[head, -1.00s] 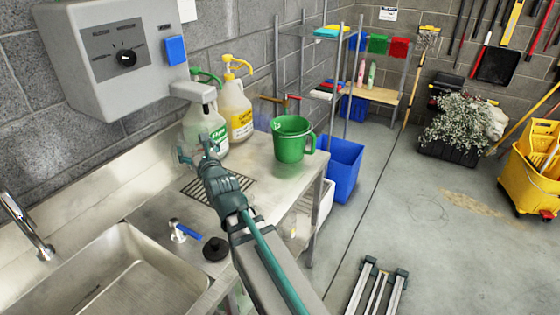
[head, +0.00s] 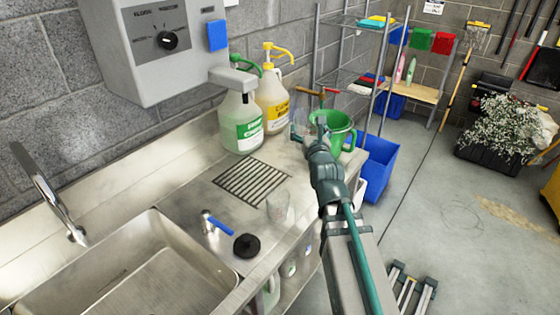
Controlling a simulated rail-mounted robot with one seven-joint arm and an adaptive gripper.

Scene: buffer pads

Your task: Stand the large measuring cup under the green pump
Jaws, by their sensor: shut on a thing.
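A clear measuring cup (head: 300,120), faint against the background, is at my gripper (head: 317,126). My gripper is shut on it, in front of the green pitcher and right of the pump bottles; its fingertips are small and partly unclear. The bottle with the green pump (head: 242,125) stands at the back of the steel counter, beneath the grey wall dispenser. The bottle with the yellow pump (head: 272,100) stands just right of it. A smaller clear cup (head: 278,206) stands on the counter in front of the drain grate.
The drain grate (head: 252,182) lies flat and clear before the green-pump bottle. A green pitcher (head: 340,128) stands at the counter's right end. A blue-handled valve (head: 214,223) and a black stopper (head: 247,246) sit by the sink (head: 150,275).

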